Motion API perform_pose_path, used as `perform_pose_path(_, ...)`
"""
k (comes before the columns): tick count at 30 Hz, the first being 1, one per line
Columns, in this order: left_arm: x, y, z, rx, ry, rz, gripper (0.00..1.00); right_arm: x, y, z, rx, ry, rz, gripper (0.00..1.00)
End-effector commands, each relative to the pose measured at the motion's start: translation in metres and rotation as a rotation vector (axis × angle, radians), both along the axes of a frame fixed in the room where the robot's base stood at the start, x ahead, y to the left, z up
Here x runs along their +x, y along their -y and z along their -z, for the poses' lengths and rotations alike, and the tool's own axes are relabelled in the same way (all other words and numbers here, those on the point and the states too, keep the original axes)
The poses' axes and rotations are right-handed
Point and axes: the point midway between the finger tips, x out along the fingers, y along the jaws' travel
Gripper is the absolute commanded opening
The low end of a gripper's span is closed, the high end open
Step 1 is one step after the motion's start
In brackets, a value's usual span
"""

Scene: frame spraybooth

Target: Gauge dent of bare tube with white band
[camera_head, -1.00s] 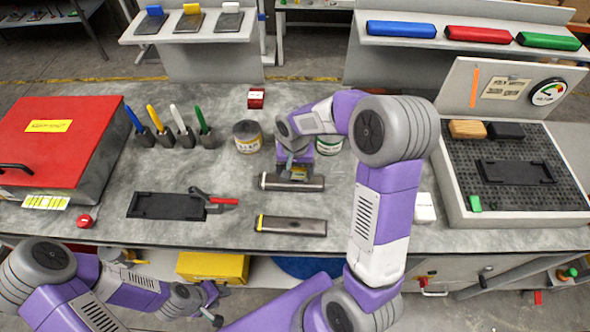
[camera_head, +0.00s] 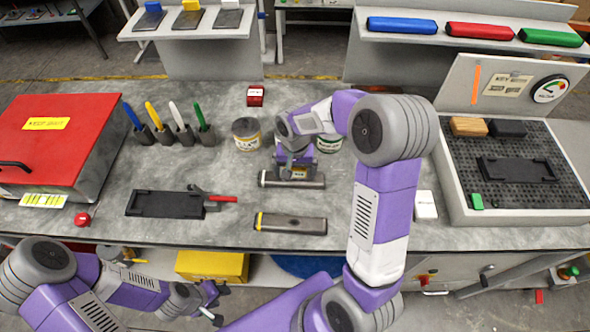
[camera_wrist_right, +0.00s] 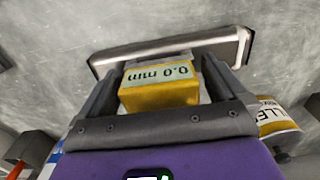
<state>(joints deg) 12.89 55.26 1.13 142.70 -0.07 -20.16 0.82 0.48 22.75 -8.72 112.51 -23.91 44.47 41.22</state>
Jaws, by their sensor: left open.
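A bare grey tube (camera_head: 318,182) lies on the bench, with a pale band near its left end. A second grey tube (camera_head: 292,224) with a yellow band lies in front of it. My right gripper (camera_head: 298,168) is over the back tube. In the right wrist view, it is shut on a yellow gauge (camera_wrist_right: 160,95) whose display reads 0.0 mm. The gauge's front is at the side of the tube (camera_wrist_right: 180,48); I cannot tell whether they touch. My left gripper (camera_head: 218,304) is open and empty, low in front of the bench.
A black cradle (camera_head: 165,205) with a red-handled clamp (camera_head: 222,199) lies left of the tubes. Two cans, one (camera_head: 247,135) clearly visible, stand behind. A red-lidded box (camera_head: 60,130) is at left; a perforated tray (camera_head: 455,200) with a dial is at right.

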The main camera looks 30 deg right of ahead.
Motion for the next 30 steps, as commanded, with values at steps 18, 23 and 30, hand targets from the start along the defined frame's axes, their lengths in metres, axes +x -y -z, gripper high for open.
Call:
perform_pose_path(18,0.0,0.0,-0.012,0.0,0.0,0.0,0.43,0.001,0.0,-0.056,0.0,0.004,0.001,1.0)
perform_pose_path(23,0.0,0.0,-0.014,0.0,0.0,0.0,0.43,0.0,0.0,-0.073,0.0,0.002,0.0,1.0)
perform_pose_path(30,0.0,0.0,-0.014,0.0,0.0,0.0,0.43,0.0,0.0,-0.076,0.0,0.0,-0.001,1.0)
